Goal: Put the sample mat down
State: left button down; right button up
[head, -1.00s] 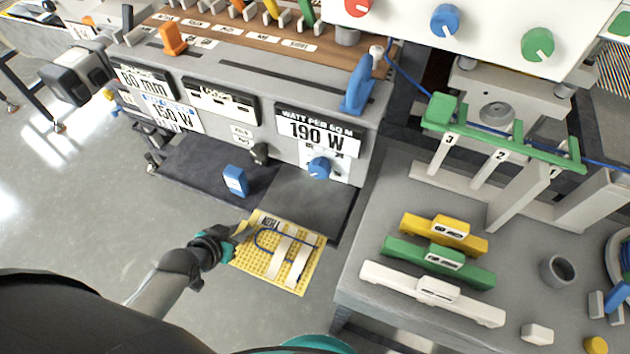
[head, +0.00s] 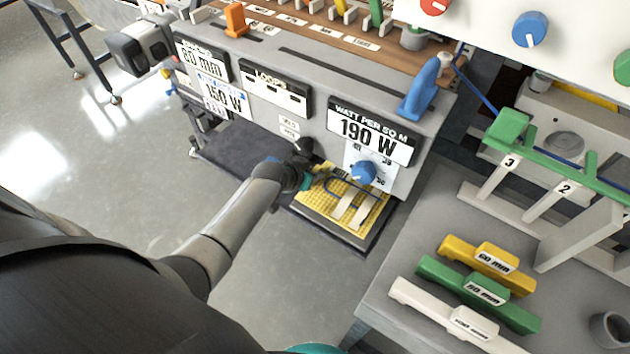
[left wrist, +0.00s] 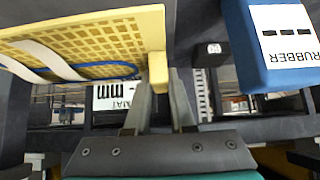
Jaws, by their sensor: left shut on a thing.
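The sample mat is a yellow gridded sheet (head: 312,210) with a blue wire loop and white strips across it. It is over the right part of the dark shelf (head: 384,228), below the 190 W panel. I cannot tell whether it touches the shelf. My left gripper (head: 314,178) is shut on the mat's left edge. In the left wrist view the mat (left wrist: 110,42) extends to the upper left from the fingertips (left wrist: 158,88), which hold a yellow tab. My right gripper is not in view.
A blue box marked RUBBER (left wrist: 285,45) stands close by in the left wrist view. A blue knob (head: 363,172) on the panel is just above the mat. The grey table (head: 420,260) with yellow, green and white bars is at the right.

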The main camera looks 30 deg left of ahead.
pick_arm(q)
jog(key=shift+w+f, duration=0.1)
jog(key=shift+w, duration=0.3)
jog(key=shift+f+b, duration=0.95)
jog(key=shift+f, duration=0.6)
jog(key=shift+f, duration=0.1)
jog(key=shift+f, duration=0.1)
jog(key=c, duration=0.8)
grip_release()
jog(key=shift+s, duration=0.1)
jog(key=shift+o, duration=0.2)
jog(key=shift+s+r, duration=0.15)
jog(key=shift+r, duration=0.2)
jog(key=p+v, duration=0.5)
jog(key=v, duration=0.5)
jog(key=shift+r+p, duration=0.15)
jog(key=shift+p, duration=0.2)
jog(key=shift+s+a+r, duration=0.1)
jog(key=shift+s+r, duration=0.3)
jog(key=shift+s, duration=0.1)
